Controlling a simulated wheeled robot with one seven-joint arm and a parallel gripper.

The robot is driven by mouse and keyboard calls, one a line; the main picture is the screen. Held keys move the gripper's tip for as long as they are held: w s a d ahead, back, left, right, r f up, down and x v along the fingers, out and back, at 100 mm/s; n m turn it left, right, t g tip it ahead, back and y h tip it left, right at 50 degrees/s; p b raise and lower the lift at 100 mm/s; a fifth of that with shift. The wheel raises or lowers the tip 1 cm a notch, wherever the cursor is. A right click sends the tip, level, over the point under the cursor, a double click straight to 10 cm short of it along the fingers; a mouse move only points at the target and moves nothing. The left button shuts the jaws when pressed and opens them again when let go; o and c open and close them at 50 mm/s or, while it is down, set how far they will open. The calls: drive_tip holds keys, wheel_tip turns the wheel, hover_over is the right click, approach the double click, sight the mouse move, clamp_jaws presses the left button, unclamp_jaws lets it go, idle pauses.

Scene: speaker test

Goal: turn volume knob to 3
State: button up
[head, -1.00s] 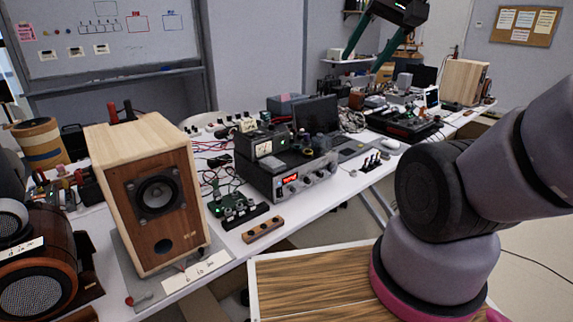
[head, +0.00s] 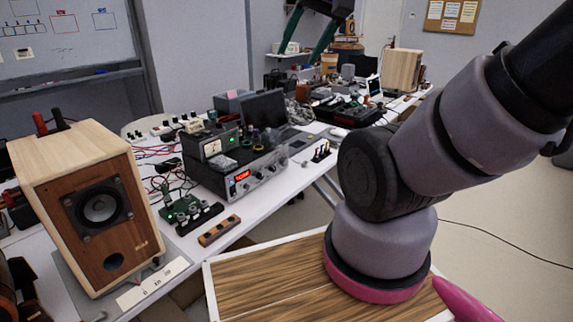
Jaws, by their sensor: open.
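A grey amplifier-like unit (head: 240,172) with a red lit display (head: 242,175) stands on the white table at centre left. Its front carries several small knobs (head: 270,172); their markings are too small to read, and I cannot tell which is the volume knob or where it points. A small black strip with silver knobs (head: 200,218) lies in front of it by a green circuit board (head: 178,208). My arm rises at the right and leaves the picture at the upper right. My gripper is not in view.
A wooden speaker (head: 100,205) stands at the left with a paper label (head: 150,284) before it. A wooden block with holes (head: 219,230) lies near the white table's (head: 250,207) front edge. A laptop (head: 265,110) and wires crowd the back. Floor is open at right.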

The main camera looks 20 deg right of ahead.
drive_tip(key=shift+o, duration=0.7)
drive_tip(key=w+d+f+m+g+y, duration=0.15)
drive_tip(key=w+f+m+y, duration=0.25)
drive_tip(key=w+f, duration=0.7)
drive_tip(key=w+d+f+m+g+y, duration=0.1)
drive_tip(key=w+f+m+g+y, duration=0.5)
drive_tip(key=w, duration=1)
drive_tip(key=w+d+f+m+t, duration=0.1)
drive_tip(key=w+d+f+t, duration=0.2)
drive_tip(key=f, duration=0.3)
drive_tip(key=w+d+f+m+t+y, duration=0.1)
drive_tip(key=w+d+f+m+t, duration=0.15)
drive_tip(key=f, duration=0.25)
drive_tip(key=w+d+f+m+t, duration=0.1)
drive_tip(key=w+d+f+t, duration=0.15)
drive_tip(key=f, duration=0.35)
drive_tip(key=m+t+h, duration=0.4)
drive_tip(key=m+t, duration=0.4)
approach(286, 163)
drive_tip(key=x, duration=0.9)
drive_tip(key=shift+w, duration=0.15)
drive_tip(key=shift+c, duration=0.3)
